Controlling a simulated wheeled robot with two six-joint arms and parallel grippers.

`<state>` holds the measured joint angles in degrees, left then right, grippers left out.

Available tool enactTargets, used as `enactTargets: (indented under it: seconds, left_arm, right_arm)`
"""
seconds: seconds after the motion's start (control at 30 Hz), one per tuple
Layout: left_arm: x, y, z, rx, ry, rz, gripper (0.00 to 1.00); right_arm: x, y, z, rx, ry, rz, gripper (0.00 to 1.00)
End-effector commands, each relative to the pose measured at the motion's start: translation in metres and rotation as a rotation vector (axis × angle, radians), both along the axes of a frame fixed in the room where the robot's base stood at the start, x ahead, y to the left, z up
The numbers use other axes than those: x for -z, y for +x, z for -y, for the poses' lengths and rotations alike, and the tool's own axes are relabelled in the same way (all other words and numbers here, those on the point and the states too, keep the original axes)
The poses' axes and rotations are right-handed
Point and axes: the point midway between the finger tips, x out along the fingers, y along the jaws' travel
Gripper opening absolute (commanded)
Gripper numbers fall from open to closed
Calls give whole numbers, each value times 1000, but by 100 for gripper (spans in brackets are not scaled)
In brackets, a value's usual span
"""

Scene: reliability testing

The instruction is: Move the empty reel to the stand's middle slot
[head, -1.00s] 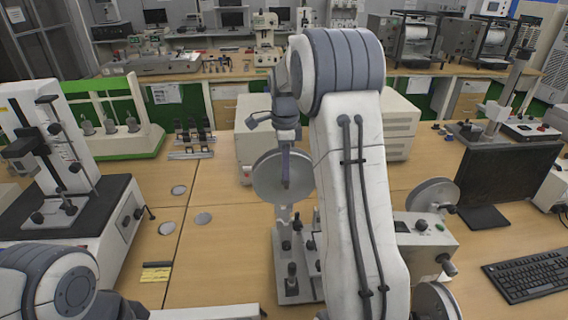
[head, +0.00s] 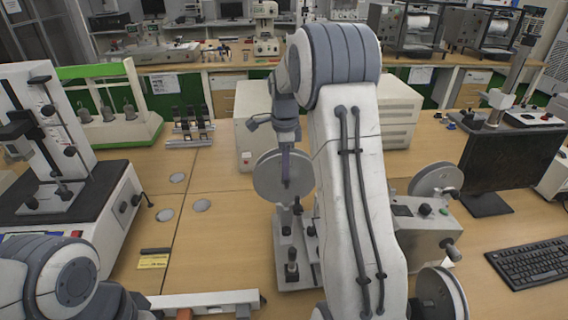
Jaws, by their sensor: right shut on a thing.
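My right gripper (head: 286,172) is shut on a grey round reel (head: 268,178) and holds it upright above the middle of the bench. The fingers and arm cover part of the reel's face. Behind the reel, a low rack with several dark upright posts (head: 190,131) stands on the bench; I cannot tell whether this is the stand with the middle slot. My left arm comes in at the bottom left, and its gripper is out of view.
A grey metal fixture (head: 291,262) stands just below the reel. A winding machine (head: 425,228) with grey discs is right of my right arm, near a monitor (head: 508,165) and keyboard (head: 530,268). A white column machine (head: 75,190) stands left.

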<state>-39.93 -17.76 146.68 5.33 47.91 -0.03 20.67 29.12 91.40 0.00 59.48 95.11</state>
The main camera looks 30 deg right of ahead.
Motion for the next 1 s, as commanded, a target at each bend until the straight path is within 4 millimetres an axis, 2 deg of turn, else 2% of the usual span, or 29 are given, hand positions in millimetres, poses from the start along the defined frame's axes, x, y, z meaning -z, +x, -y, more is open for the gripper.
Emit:
enactTargets:
  seconds: [0.6,1.0]
  left_arm:
    - [22,0,0,0,0,0,50]
    - [24,0,0,0,0,0,50]
  right_arm:
    - [38,0,0,0,0,1,0]
    - [42,0,0,0,0,1,0]
